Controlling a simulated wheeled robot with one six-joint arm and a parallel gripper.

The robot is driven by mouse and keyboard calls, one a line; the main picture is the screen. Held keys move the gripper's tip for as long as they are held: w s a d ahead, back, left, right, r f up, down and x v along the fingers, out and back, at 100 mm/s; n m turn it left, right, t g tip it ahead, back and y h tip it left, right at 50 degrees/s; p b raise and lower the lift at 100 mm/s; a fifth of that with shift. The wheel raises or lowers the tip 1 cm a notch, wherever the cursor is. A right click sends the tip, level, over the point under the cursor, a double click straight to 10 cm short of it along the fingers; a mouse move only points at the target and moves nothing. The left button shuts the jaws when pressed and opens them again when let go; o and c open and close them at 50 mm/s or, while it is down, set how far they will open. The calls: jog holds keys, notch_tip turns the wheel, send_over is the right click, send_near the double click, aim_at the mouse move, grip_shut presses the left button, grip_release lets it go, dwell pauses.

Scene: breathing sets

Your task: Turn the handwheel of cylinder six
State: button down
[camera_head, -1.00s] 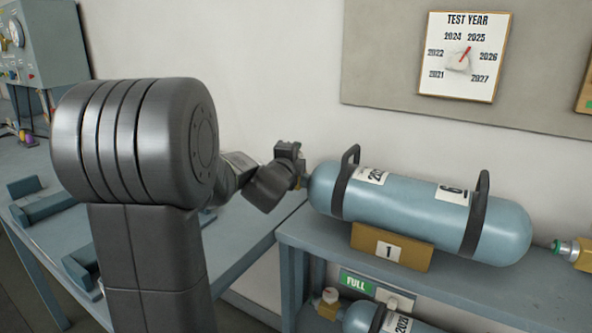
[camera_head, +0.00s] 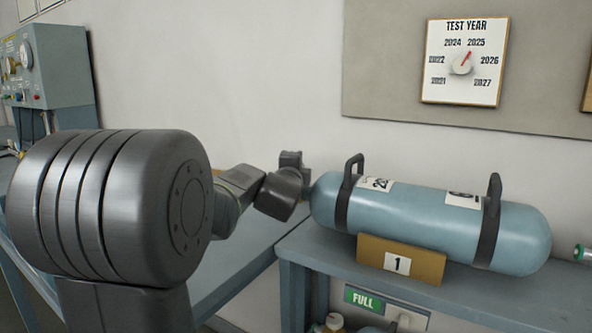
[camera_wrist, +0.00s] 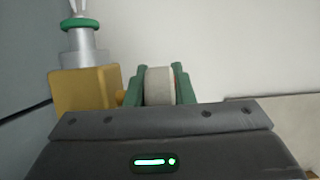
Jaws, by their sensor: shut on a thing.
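The blue-grey cylinder (camera_head: 425,222), with black bands and a label that reads like a 6, lies on its side on the shelf in the head view. My gripper (camera_head: 300,165) is at its left end; its fingers are mostly hidden there. In the wrist view my gripper (camera_wrist: 160,75) has its two green fingers on either side of a pale round handwheel (camera_wrist: 160,88) and is shut on it. A brass valve body (camera_wrist: 85,90) stands just left of the wheel, with a silver stem and green ring above it.
A green FULL sign (camera_head: 364,299) is below. A gauge panel (camera_head: 60,65) stands far left. A TEST YEAR dial board (camera_head: 465,88) hangs on the wall.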

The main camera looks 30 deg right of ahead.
jog(key=shift+f, duration=0.1)
jog(key=c, duration=1.5)
grip_release()
jog(key=shift+p+v, duration=0.55)
jog(key=shift+v, duration=6.35)
